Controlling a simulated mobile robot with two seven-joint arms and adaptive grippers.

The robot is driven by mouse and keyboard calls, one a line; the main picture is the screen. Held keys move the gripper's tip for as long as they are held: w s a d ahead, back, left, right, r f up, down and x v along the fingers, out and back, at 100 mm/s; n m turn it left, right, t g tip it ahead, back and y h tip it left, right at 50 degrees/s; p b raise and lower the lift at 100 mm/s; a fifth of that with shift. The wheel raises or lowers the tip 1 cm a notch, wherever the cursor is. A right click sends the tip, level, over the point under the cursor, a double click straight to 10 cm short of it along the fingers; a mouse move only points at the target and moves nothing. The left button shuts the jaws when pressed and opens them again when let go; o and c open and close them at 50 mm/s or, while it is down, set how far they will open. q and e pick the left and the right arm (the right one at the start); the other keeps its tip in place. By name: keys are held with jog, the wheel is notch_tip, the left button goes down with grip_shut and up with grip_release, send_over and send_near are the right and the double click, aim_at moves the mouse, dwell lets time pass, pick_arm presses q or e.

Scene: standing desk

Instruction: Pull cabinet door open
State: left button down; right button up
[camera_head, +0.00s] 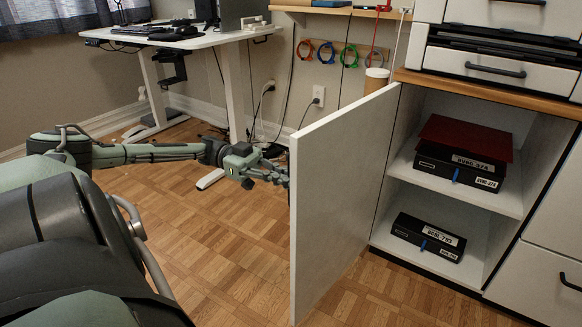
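The white cabinet door (338,205) stands swung wide open, showing its inner face and front edge. The open cabinet (478,201) behind it holds black boxes on two shelves. My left gripper (280,178) is at the far side of the door, near its free edge. The door hides the fingertips, so I cannot tell whether they touch the door or a handle, or whether they are open. The door's outer face and its handle are hidden. My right gripper is not in view.
A white standing desk (190,38) with a keyboard and monitor is at the back left. A red folder (465,138) lies on the upper black box (440,166); another box (415,236) is below.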

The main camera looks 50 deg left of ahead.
pick_arm(q)
jog(key=c, duration=1.9)
grip_release()
jog(key=v, duration=1.2)
jog(key=shift+d, duration=0.1)
